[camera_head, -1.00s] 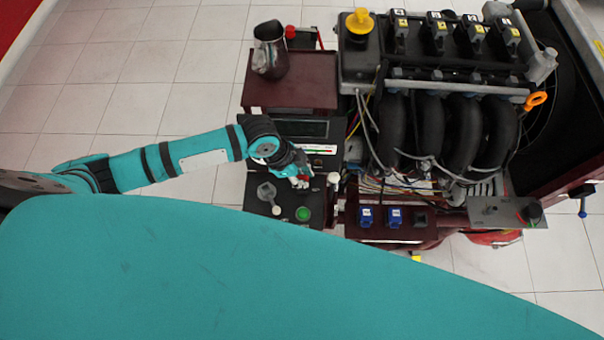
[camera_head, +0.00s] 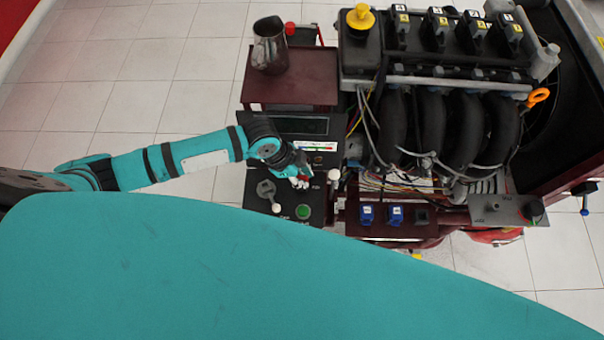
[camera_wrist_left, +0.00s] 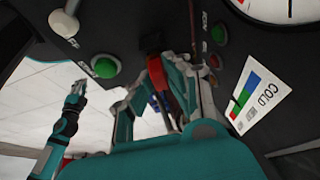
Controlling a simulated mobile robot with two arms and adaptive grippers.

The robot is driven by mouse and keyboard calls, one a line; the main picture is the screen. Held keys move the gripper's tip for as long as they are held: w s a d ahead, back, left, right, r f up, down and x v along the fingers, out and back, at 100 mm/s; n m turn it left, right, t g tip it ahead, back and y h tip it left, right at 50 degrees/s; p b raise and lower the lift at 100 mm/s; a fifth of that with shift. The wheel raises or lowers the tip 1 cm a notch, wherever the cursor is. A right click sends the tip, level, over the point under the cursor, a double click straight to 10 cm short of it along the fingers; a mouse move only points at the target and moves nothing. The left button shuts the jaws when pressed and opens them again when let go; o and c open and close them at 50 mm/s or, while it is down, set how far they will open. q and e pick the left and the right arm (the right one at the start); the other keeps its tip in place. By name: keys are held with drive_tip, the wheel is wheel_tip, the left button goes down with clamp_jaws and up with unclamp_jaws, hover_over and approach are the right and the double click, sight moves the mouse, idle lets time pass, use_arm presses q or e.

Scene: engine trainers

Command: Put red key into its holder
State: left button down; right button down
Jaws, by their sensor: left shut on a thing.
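My left gripper (camera_head: 300,174) is over the black control panel (camera_head: 285,210) in the head view. In the left wrist view the left gripper (camera_wrist_left: 160,100) is shut on the red key (camera_wrist_left: 157,80), which shows as a red piece between the fingers, close to the panel face. A dark part lies just beyond the red piece; I cannot tell whether it is the holder or part of the key. The fingers hide the key's lower end. My right gripper (camera_wrist_left: 76,94) shows small at the lower left of the left wrist view, away from the panel; its jaws are unclear.
A green button (camera_head: 304,212), a grey switch (camera_head: 266,190) and a white-topped knob (camera_head: 334,175) stand close around the left gripper. The engine (camera_head: 435,120) with loose wires is on the right. A metal jug (camera_head: 270,46) stands on the dark red shelf (camera_head: 300,88).

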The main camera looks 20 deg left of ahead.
use_arm(q)
drive_tip(key=shift+f, duration=0.15)
drive_tip(key=c, duration=1.2)
unclamp_jaws()
drive_tip(key=shift+o, duration=0.3)
drive_tip(key=shift+o, duration=1.1)
drive_tip(key=shift+r+p, duration=1.5)
drive_tip(key=shift+p, duration=0.35)
